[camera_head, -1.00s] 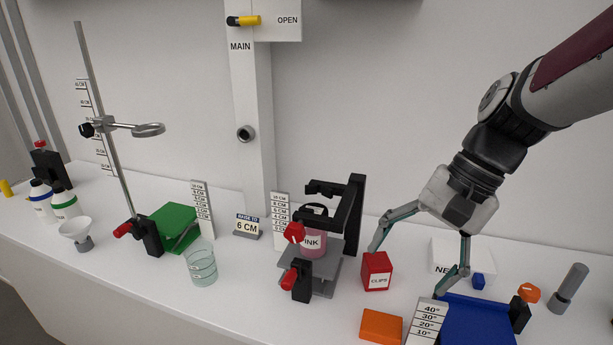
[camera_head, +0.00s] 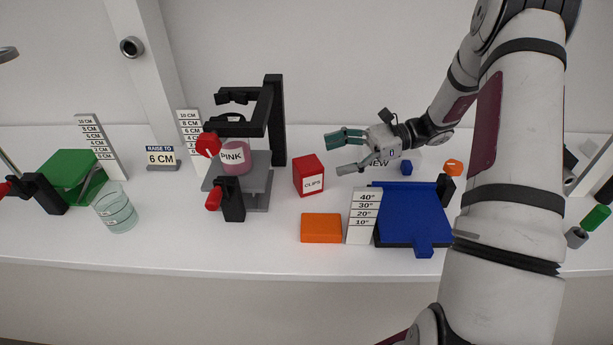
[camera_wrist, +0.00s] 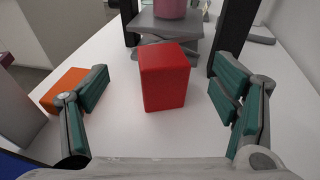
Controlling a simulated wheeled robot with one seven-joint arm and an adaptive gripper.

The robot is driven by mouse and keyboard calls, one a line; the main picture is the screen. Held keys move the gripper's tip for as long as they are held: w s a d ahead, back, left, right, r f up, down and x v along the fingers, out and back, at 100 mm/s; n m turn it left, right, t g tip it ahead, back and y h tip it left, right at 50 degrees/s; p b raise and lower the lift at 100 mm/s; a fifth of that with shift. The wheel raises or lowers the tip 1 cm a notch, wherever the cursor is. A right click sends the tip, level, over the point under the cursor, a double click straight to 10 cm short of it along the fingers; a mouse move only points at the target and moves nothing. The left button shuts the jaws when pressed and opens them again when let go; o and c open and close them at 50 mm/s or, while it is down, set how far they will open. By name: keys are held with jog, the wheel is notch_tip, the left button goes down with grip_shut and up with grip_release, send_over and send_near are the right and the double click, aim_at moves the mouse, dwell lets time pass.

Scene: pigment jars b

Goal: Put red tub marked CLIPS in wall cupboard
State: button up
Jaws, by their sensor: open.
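The red tub marked CLIPS (camera_head: 309,176) stands upright on the white bench, right of the pink jar's stand. My gripper (camera_head: 346,152) is open and empty, low over the bench to the right of the tub, with its fingers pointing left toward it. In the wrist view the red tub (camera_wrist: 164,78) stands ahead, centred between the two spread fingers of my gripper (camera_wrist: 163,110) and apart from both. Its label is not seen from there. The wall cupboard is not clearly in view.
A pink jar (camera_head: 236,158) sits on a grey jack stand (camera_head: 257,184) with a black frame. An orange block (camera_head: 321,228) lies in front of the tub. A blue tilting board (camera_head: 412,215) with an angle scale stands at right. A glass beaker (camera_head: 115,208) is at left.

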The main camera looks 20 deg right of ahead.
aim_at(314, 162)
jog(key=shift+f+p+x, duration=0.15)
jog(key=shift+p+x, duration=0.2)
jog(key=shift+x, duration=1.5)
jog(key=shift+f+p+x, duration=0.1)
jog(key=shift+p+x, duration=0.25)
jog(key=shift+x, duration=1.5)
jog(key=c, duration=1.6)
